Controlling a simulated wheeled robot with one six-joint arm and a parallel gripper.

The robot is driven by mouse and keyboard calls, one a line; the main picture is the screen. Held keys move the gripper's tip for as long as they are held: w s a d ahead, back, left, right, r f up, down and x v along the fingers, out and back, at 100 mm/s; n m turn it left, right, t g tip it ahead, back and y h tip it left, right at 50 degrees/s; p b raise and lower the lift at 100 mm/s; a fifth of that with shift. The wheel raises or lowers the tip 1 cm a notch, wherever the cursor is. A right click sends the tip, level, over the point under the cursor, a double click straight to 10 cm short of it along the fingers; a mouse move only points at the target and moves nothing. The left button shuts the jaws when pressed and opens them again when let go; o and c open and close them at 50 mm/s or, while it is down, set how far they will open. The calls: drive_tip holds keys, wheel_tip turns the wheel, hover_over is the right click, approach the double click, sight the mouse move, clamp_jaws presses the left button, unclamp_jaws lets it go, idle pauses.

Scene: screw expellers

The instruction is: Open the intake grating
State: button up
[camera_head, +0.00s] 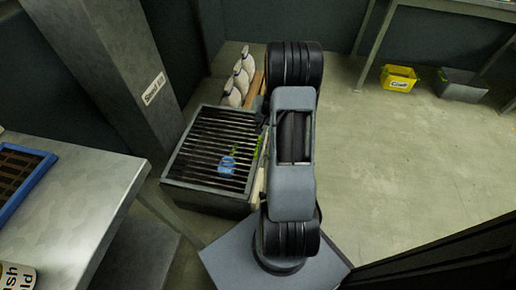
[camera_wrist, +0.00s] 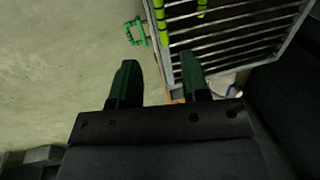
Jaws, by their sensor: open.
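The intake grating (camera_head: 212,140) is a set of dark parallel bars lying flat over a grey box (camera_head: 205,200), left of my arm. Its bars and metal frame also show at the upper right of the wrist view (camera_wrist: 232,42). A small green handle-like part (camera_wrist: 136,32) sticks out from the frame's left side there. My gripper (camera_wrist: 157,66) has its two dark green fingers apart with nothing between them. The green part appears just beyond the fingertips, apart from them. In the head view my arm hides most of the gripper and the grating's right edge.
Something blue (camera_head: 228,163) and some lime green show between the bars. White bottle-like things (camera_head: 241,78) stand behind the box. A grey pillar (camera_head: 105,65) and a metal table (camera_head: 75,205) are at left. Open floor (camera_head: 400,165) lies right; a yellow bin (camera_head: 398,78) stands far back.

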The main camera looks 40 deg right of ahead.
sight(258, 146)
drive_tip(key=f+b, duration=0.1)
drive_tip(key=f, duration=0.3)
drive_tip(key=w+a+f+b, duration=0.1)
drive_tip(key=f+b, duration=0.1)
drive_tip(key=f, duration=0.2)
drive_tip(key=f+b, duration=0.1)
drive_tip(key=f, duration=0.3)
drive_tip(key=shift+w+a+f, duration=0.25)
drive_tip(key=shift+w+a, duration=0.05)
drive_tip(key=shift+w, duration=0.1)
drive_tip(key=shift+c, duration=0.3)
clamp_jaws()
